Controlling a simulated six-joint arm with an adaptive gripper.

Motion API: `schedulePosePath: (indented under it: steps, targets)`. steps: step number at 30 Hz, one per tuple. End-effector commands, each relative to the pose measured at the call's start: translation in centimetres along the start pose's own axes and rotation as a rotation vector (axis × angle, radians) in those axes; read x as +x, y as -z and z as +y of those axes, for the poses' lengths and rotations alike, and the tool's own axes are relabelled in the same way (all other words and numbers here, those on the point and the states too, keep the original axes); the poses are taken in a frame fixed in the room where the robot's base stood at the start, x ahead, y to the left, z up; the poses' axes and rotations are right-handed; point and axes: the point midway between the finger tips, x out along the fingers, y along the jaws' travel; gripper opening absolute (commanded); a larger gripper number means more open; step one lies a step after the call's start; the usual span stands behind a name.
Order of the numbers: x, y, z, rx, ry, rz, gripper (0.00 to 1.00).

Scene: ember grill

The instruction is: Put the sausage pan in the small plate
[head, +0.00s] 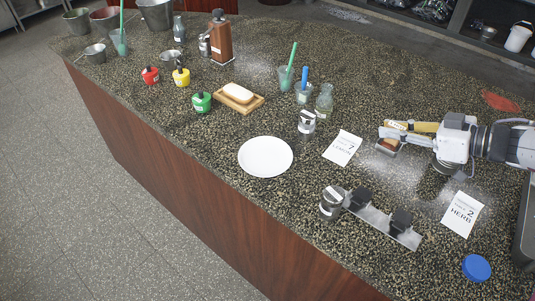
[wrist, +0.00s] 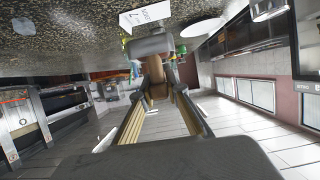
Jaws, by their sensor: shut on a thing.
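The white small plate (head: 265,157) lies empty on the speckled counter in the head view, and part of it shows at the top of the wrist view (wrist: 203,30). My gripper (head: 388,136) is to the right of the plate, apart from it. It is shut on the sausage pan (head: 387,148), a small grey pan with something brown in it. In the wrist view the grey pan (wrist: 148,46) is just beyond the fingertips (wrist: 158,82), with a brown part between them. The exact grip point is partly hidden.
A card marked 7 (head: 343,148) lies between plate and gripper. A metal shaker (head: 307,122) stands beside the plate. A metal rack with black knobs (head: 382,217) and a metal canister (head: 331,203) are in front. Bottles and cups (head: 324,102) stand behind.

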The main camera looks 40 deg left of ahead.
Motion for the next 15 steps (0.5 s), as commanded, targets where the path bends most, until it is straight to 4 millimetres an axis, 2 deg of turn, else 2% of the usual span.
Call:
schedulePosePath:
  steps: [3, 15]
  targets:
    - [3.0, 1.2, -1.6, -0.026, 0.053, 0.001, 0.0]
    - [12.3, 5.0, -7.3, -0.103, 0.207, 0.001, 0.0]
